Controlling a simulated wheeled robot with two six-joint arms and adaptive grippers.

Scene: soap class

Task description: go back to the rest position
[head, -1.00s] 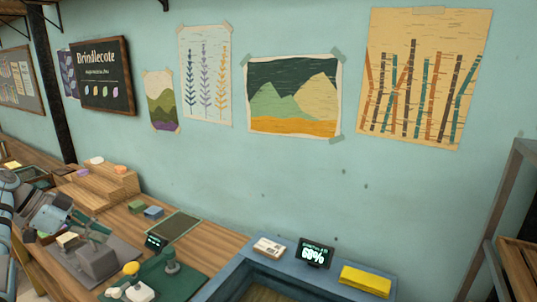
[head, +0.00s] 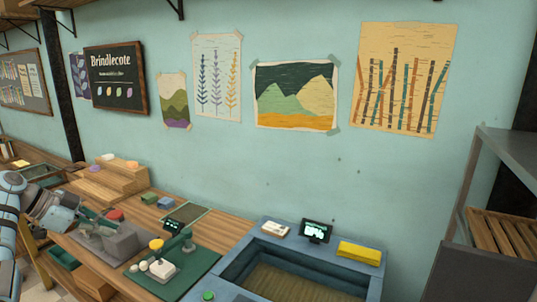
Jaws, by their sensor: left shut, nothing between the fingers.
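My left arm comes in at the left edge, over the left part of the wooden bench (head: 222,225). My left gripper (head: 92,220) is shut and holds nothing that I can see. It is beside a grey block-shaped device (head: 118,240) with a red round top (head: 115,215); whether they touch is unclear. My right gripper is not in view.
A green mat (head: 205,262) carries a small press with a yellow knob (head: 156,244). A blue-rimmed basin (head: 235,262) is in the front middle, with a yellow cloth (head: 358,252) and small display (head: 316,231) behind it. A metal shelf rack (head: 460,190) stands right.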

